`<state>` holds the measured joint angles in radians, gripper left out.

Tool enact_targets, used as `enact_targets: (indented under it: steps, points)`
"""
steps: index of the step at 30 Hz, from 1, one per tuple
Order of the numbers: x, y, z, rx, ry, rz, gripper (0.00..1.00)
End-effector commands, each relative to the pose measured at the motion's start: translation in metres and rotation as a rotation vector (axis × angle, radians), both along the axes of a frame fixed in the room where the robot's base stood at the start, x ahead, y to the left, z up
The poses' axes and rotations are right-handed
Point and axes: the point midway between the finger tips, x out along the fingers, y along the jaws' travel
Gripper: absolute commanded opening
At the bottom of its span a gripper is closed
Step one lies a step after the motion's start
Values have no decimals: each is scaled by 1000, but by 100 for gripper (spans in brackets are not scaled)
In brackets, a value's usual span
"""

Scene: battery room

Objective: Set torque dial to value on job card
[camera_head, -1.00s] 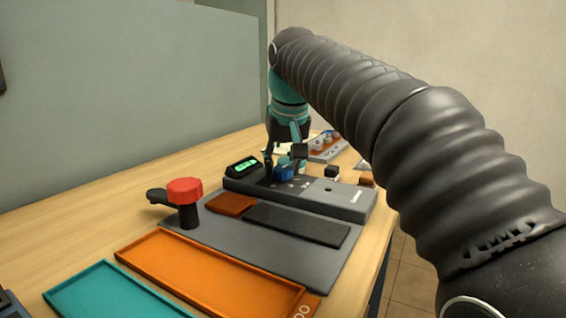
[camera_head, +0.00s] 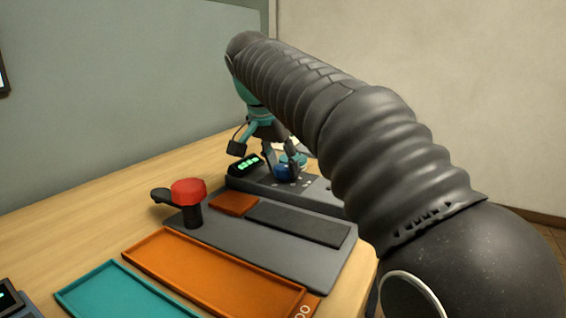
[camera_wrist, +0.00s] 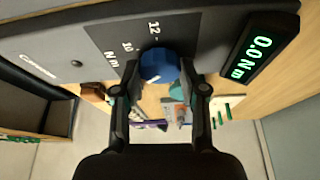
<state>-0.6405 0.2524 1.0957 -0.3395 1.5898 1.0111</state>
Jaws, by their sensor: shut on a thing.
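The blue torque dial (camera_head: 283,173) sits on the raised grey block (camera_head: 318,190) at the back of the tester. In the wrist view the dial (camera_wrist: 158,65) lies between the two fingertips of my gripper (camera_wrist: 160,76), which is shut on it. Printed marks "12", "10" and "Nm" show beside the dial. The lit display (camera_wrist: 251,59) reads 0.0 Nm; it also shows in the head view (camera_head: 245,164). The dial's pointer is hard to make out. I cannot make out a readable job card in either current view.
A red-topped knob on a dark post (camera_head: 188,190) stands at the left of the grey base plate (camera_head: 220,239). An orange tray (camera_head: 215,279) and a teal tray (camera_head: 118,290) lie in front. A grey wall panel (camera_head: 110,90) stands behind the bench. Bare wood (camera_head: 80,220) is free at left.

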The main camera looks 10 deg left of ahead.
Motion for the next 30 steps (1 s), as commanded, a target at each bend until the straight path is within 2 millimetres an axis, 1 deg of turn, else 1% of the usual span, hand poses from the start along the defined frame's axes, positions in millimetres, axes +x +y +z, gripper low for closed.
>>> enact_targets:
  steps: [6, 12, 27, 28, 29, 30]
  points:
    - [1, 1, -1, 0, 1, -113, 7]
    - [1, 1, 0, 0, 0, -169, 7]
    - [1, 0, 0, -1, 1, -187, 7]
    - [1, 0, 0, -1, 0, -186, 44]
    - [1, 0, 0, -1, 0, -186, 52]
    - [1, 0, 0, -1, 0, -186, 62]
